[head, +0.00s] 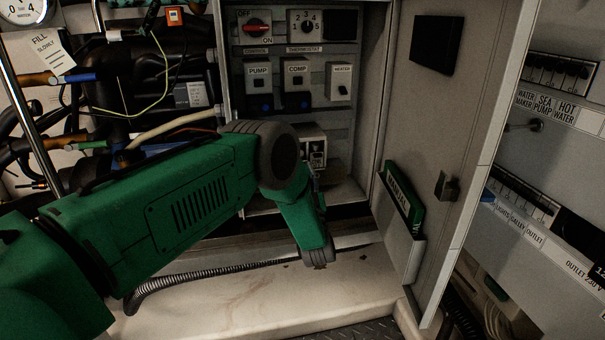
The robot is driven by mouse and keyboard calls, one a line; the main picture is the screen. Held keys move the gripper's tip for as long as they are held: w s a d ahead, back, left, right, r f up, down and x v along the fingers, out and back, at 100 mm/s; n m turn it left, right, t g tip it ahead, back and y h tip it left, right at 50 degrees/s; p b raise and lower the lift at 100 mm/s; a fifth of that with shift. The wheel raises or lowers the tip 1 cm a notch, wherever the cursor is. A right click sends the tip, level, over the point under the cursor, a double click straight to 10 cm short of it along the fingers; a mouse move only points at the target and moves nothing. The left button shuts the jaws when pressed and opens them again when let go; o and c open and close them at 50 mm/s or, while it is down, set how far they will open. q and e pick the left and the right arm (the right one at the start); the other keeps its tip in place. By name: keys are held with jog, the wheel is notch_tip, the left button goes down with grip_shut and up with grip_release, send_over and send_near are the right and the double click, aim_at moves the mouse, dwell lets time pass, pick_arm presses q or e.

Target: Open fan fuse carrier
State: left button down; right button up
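A pale grey block (313,146) with a small front piece sits low in the open electrical cabinet, below the switch row. Its left part is hidden behind my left arm, and no fan label can be read on it, so I cannot tell for sure that it is the fan fuse carrier. My green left arm comes in from the left and bends down at a dark joint in front of the cabinet. Some dark parts (319,187) show beside its last green link, close below the block. The fingers cannot be made out, nor any contact. My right gripper is not in view.
Above are a red rotary switch (257,25), a thermostat dial (306,22), and pump (259,78), comp (297,76) and heater (339,81) switches. The cabinet door (459,130) stands open at right, with a green booklet (404,196) in its pocket. Pipes and hoses crowd the left.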

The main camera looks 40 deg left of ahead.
aim_at(302, 137)
pick_arm(q)
jog(key=shift+w+f, duration=0.1)
dwell(0.3)
jog(key=c, duration=1.5)
grip_release()
jog(key=shift+o, duration=0.7)
jog(key=shift+w+f, duration=0.1)
jog(key=shift+f, duration=0.05)
jog(key=shift+a, duration=0.1)
notch_tip(302, 137, up, 10)
